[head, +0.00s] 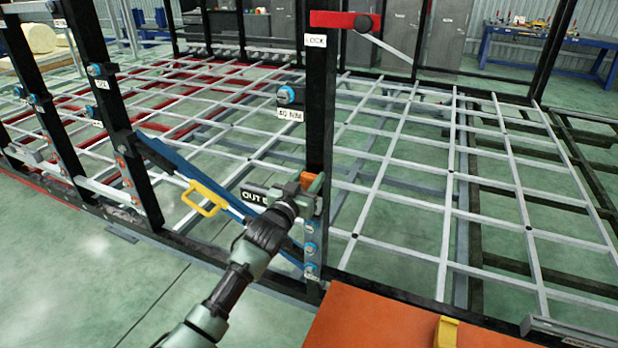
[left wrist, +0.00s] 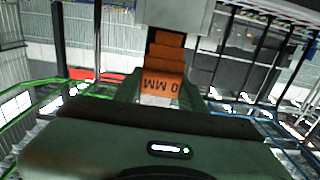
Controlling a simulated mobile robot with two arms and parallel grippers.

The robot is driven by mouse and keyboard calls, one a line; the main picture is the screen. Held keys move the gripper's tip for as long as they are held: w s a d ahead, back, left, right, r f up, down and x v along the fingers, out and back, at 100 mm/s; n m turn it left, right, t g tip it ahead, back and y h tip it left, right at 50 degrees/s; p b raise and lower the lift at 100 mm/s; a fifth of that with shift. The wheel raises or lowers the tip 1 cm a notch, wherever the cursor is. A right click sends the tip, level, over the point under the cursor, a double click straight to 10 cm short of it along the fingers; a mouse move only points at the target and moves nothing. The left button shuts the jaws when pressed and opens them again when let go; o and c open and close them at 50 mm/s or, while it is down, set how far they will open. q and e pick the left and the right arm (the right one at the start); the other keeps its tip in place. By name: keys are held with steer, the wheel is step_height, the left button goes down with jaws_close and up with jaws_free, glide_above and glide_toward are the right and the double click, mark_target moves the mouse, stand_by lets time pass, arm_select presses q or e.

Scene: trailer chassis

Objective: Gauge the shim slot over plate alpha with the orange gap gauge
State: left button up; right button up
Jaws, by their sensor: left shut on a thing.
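The orange gap gauge (left wrist: 163,83) shows in the left wrist view as a stepped orange piece with a partly hidden, upside-down "0 MM" marking. My left gripper (head: 307,190) is shut on it. In the head view a small orange part of the gauge (head: 313,181) shows at the black upright post (head: 318,120). In the wrist view the gauge's far end meets a grey block (left wrist: 175,14); I cannot tell whether it is inside a slot. The shim slot and plate alpha cannot be made out for certain. My right gripper is not in view.
A red lever (head: 340,20) sits atop the post above a "LOCK" label. A blue bar with a yellow handle (head: 205,198) runs to the post from the left. A grey grid frame (head: 400,170) spreads behind. An orange panel (head: 385,322) lies at the lower right.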

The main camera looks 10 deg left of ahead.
mark_target(314, 155)
arm_select(q)
steer(key=shift+f+b, duration=1)
steer(key=shift+f, duration=0.5)
stand_by(0.4)
stand_by(1.0)
steer(key=shift+r+p, duration=3.65)
steer(key=shift+r, duration=0.45)
steer(key=shift+f, duration=0.1)
